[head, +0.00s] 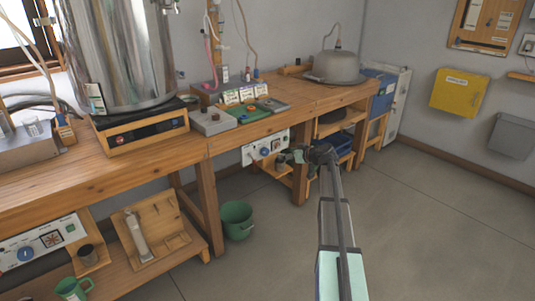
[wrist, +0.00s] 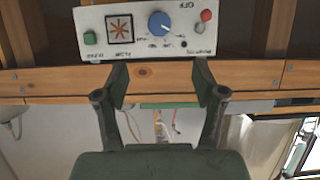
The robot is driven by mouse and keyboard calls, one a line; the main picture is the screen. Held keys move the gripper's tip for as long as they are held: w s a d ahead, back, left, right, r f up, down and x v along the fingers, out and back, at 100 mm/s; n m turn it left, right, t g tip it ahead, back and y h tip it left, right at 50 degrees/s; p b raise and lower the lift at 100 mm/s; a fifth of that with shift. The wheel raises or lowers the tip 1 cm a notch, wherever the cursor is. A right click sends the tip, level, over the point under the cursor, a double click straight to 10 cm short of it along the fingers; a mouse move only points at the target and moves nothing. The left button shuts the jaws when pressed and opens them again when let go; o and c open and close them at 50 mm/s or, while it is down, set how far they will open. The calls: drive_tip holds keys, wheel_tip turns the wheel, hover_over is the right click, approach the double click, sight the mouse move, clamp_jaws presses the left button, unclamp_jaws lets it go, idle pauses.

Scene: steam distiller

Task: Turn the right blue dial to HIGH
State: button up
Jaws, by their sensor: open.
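The right blue dial (head: 265,151) is on a white control panel (head: 252,157) under the bench's right part. In the wrist view, which is upside down, the blue dial (wrist: 159,23) has a white pointer line and printed labels around it; the small lettering is hard to read, apart from OFF. My gripper (head: 296,156) is just right of that panel in the head view. In the wrist view my gripper (wrist: 160,80) is open and empty, its fingertips apart from the dial, which lies beyond the gap between them.
A second panel with another blue dial (head: 25,254) is at lower left. Wooden bench legs (head: 206,205) and a green bucket (head: 237,220) stand nearby. The floor right is clear.

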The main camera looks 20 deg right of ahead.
sight(266, 152)
drive_tip(key=b+x, duration=0.2)
drive_tip(key=x, duration=1.4)
drive_tip(key=shift+r, duration=0.15)
drive_tip(key=c, duration=1.1)
